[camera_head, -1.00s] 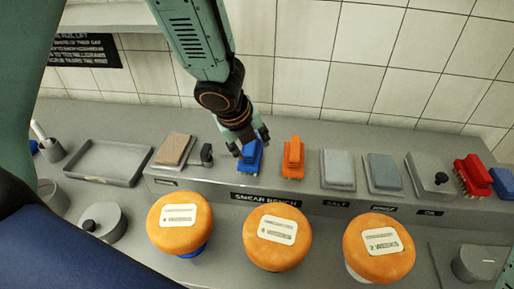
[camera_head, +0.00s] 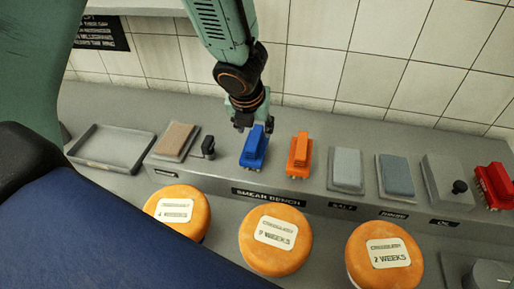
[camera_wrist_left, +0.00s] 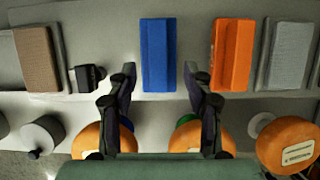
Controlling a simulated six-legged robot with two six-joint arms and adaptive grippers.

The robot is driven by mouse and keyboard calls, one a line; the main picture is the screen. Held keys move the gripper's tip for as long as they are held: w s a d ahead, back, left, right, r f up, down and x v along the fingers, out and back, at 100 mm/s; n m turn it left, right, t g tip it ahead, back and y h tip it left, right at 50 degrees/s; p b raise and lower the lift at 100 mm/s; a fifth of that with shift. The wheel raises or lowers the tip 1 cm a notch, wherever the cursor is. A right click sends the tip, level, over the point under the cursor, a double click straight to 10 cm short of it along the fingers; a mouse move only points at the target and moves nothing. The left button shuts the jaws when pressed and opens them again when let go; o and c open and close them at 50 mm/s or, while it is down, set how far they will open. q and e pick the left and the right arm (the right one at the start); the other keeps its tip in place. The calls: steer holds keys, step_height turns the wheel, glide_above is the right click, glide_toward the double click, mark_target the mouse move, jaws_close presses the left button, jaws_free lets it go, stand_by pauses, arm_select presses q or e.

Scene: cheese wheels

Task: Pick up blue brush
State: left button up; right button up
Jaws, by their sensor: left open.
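The blue brush (camera_head: 255,148) sits on the raised shelf of the grey bench, between a small black-handled item and an orange brush (camera_head: 299,156). My left gripper (camera_head: 246,121) hangs just behind and above the blue brush in the head view. In the left wrist view the blue brush (camera_wrist_left: 158,55) lies ahead of and between the two spread fingers of the gripper (camera_wrist_left: 158,80), with nothing held. The orange brush (camera_wrist_left: 232,54) is close to the right finger. My right gripper is not in view.
The small black-handled item (camera_head: 208,147) and brown pad (camera_head: 177,140) stand left of the brush. Grey pads (camera_head: 346,169) lie to the right. Several orange cheese wheels (camera_head: 275,240) stand in front. A tiled wall (camera_head: 390,60) rises behind.

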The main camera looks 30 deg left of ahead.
mark_target(254, 139)
arm_select(q)
steer(key=shift+w+f, duration=0.2)
steer(key=shift+f, duration=0.5)
steer(key=shift+s+a+f+b, duration=0.1)
steer(key=shift+a+f+b, duration=0.1)
steer(key=shift+f+b, duration=0.2)
steer(key=b+x, duration=0.2)
steer(key=x, duration=0.2)
steer(key=shift+w+f, duration=0.1)
steer(key=shift+w, duration=0.35)
steer(key=shift+s, duration=0.4)
steer(key=shift+w, duration=0.25)
steer(key=shift+c, duration=1.4)
steer(key=shift+s, duration=0.25)
steer(key=c, duration=0.5)
jaws_close()
